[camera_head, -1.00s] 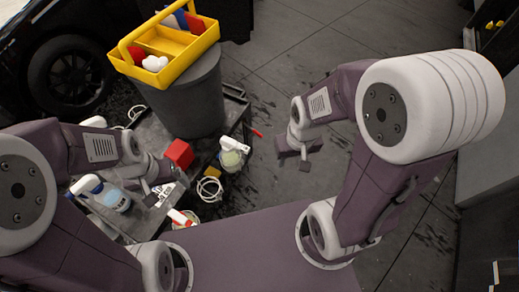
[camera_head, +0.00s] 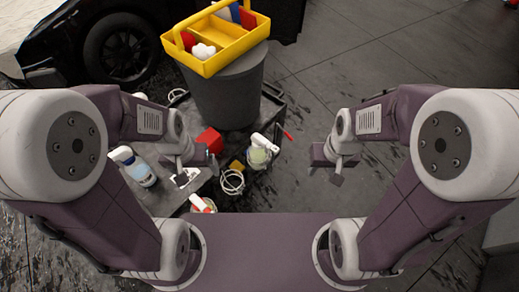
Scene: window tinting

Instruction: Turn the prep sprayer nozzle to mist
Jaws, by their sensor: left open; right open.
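A spray bottle with a blue label (camera_head: 142,171) and a dark-and-white head stands on the dark low cart at left, left of my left gripper. A second spray bottle with a white head and pale green contents (camera_head: 259,154) stands right of the red block. A white and red sprayer head (camera_head: 202,204) shows at the cart's front, partly hidden. I cannot tell which is the prep sprayer or read any nozzle setting. My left gripper (camera_head: 197,163) is open and empty above the cart. My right gripper (camera_head: 334,163) is open and empty over the floor, right of the green bottle.
A red block (camera_head: 209,140) and a coiled white cord (camera_head: 232,182) lie nearby. A dark car stands at back left. Floor at right is clear.

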